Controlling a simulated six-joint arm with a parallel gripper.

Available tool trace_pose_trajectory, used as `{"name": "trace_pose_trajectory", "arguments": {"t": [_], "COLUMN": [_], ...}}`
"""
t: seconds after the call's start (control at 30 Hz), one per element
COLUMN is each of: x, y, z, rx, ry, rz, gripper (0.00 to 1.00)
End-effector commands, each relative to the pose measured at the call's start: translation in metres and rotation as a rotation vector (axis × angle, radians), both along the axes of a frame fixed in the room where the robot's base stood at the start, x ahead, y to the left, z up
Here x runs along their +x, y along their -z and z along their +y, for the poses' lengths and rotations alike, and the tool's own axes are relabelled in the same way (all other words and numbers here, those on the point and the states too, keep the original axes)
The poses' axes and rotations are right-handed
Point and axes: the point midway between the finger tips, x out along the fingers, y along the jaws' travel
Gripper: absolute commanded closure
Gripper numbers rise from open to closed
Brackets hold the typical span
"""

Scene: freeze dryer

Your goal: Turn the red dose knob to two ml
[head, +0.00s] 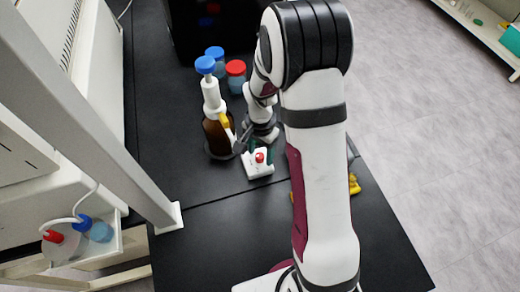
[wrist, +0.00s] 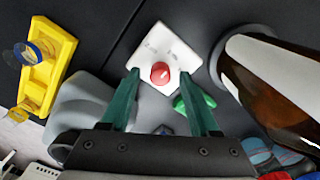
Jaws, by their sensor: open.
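The red dose knob (wrist: 160,72) is a small round red cap on a white square base (wrist: 170,42). It has a small pale pointer mark, but the scale is too small to read. In the head view the knob (head: 260,157) and its white base (head: 251,172) stand on the black bench beside the dispenser bottle. My gripper (wrist: 161,74) is open, with one green finger on either side of the knob in the wrist view. A gap shows on both sides, and I cannot tell any contact.
The brown dispenser bottle (head: 216,138) stands close beside the knob; it fills the right of the wrist view (wrist: 278,82). Blue-capped and red-capped jars (head: 236,78) stand behind. A yellow rack (wrist: 47,72) is at left in the wrist view. The front bench (head: 205,245) is clear.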

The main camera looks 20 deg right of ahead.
Motion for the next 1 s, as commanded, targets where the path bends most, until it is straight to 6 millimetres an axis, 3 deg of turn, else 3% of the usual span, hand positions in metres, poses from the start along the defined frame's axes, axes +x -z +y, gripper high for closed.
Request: {"name": "trace_pose_trajectory", "arguments": {"t": [0.23, 0.5, 0.6, 1.0], "x": [0.0001, 0.0001, 0.0000, -0.0001], "y": [0.0008, 0.0005, 0.0005, 0.0003], "z": [0.0001, 0.0001, 0.0000, 0.0001], "rx": [0.001, 0.000, 0.000, 0.000], "ry": [0.000, 0.000, 0.000, -0.041], "rz": [-0.001, 0.000, 0.000, 0.000], "gripper": [0.38, 0.87, 1.00, 1.00]}}
